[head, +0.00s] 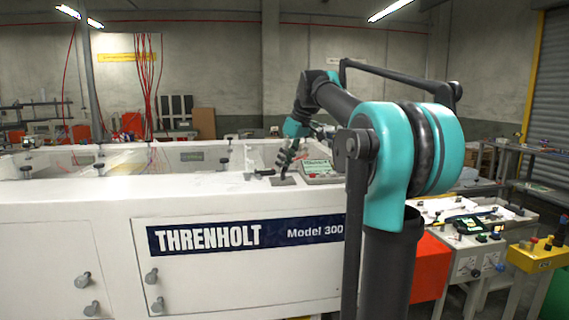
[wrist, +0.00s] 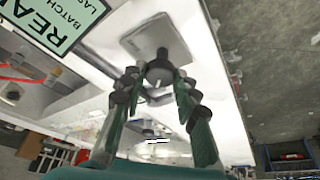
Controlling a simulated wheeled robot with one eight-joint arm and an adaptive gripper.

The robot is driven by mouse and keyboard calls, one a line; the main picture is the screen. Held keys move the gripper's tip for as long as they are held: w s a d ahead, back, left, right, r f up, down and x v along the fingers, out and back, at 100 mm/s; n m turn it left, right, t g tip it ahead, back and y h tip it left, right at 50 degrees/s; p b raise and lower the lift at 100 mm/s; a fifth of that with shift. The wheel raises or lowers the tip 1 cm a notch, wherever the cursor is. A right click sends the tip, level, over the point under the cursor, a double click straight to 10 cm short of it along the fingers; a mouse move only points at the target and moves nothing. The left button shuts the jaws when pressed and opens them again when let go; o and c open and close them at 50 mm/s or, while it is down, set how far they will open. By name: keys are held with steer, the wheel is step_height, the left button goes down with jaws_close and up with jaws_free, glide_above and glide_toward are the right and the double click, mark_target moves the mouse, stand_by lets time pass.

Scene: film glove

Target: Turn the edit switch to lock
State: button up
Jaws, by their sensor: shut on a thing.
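The edit switch shows in the wrist view as a dark round knob (wrist: 160,68) on a grey plate (wrist: 142,37). My gripper (wrist: 157,86) has its fingers on either side of the knob and is shut on it. In the head view my gripper (head: 284,166) reaches down to the grey plate (head: 280,181) on top of the white machine (head: 80,197). The knob is mostly hidden by the fingers there. I cannot read any lock mark or tell which way the switch points.
A display panel with a green-framed screen (head: 320,167) stands right beside the switch, and its screen (wrist: 62,18) shows in the wrist view. A dark handle (head: 264,172) lies to the left. A bench with a yellow control box (head: 535,257) is at the right.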

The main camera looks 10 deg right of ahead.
stand_by(0.4)
steer(key=o, duration=1.2)
steer(key=shift+c, duration=0.2)
steer(key=v, duration=1.2)
steer(key=shift+s, duration=0.1)
